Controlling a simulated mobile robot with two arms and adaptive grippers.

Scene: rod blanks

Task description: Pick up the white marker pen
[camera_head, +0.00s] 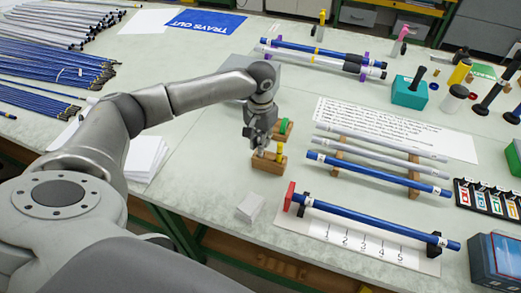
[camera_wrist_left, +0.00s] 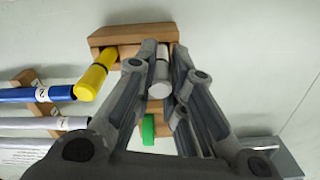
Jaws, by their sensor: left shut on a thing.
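The white marker pen (camera_wrist_left: 159,72) stands between the fingers of my left gripper (camera_wrist_left: 160,58) in the left wrist view, with a finger close on each side. It is at the wooden block (camera_head: 270,166), beside the yellow marker (camera_head: 279,152). My left gripper (camera_head: 259,149) is over the block in the head view and is shut on the white pen, which it mostly hides there. The block (camera_wrist_left: 100,36) and yellow marker (camera_wrist_left: 92,80) also show in the wrist view. I cannot tell whether the pen is still in its hole. My right gripper is not in view.
A second wooden block with a green item (camera_head: 285,125) sits just behind. Blue and grey rods (camera_head: 378,175) lie on wooden supports to the right. A small white block (camera_head: 249,208) lies nearby on the table.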

